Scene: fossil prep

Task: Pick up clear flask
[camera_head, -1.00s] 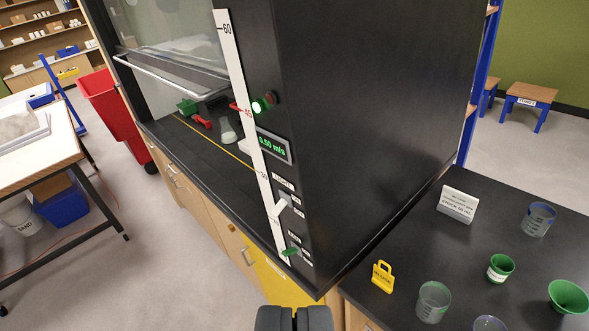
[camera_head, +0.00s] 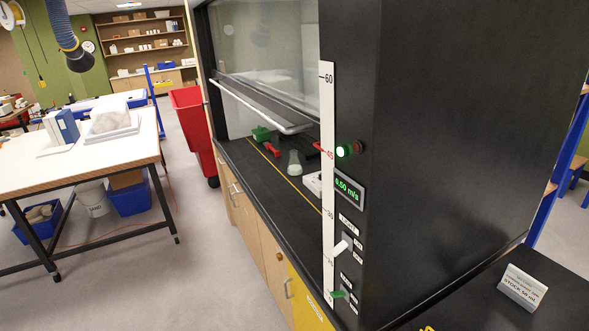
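A clear conical flask (camera_head: 294,163) stands upright on the dark worktop inside the fume hood (camera_head: 440,130), behind the yellow line. It looks small and pale from here. A red object (camera_head: 272,149) and a green object (camera_head: 261,133) lie to its left and farther back. The hood's sash (camera_head: 262,104) is partly raised, with its handle bar above the worktop. My gripper is not in view, so I cannot see its fingers.
The hood's near side wall and scale post (camera_head: 328,200) stand between me and part of its opening. A stock sign (camera_head: 522,287) stands on the right bench. A red bin (camera_head: 195,135) and a white-topped table (camera_head: 95,150) are left. The floor between is clear.

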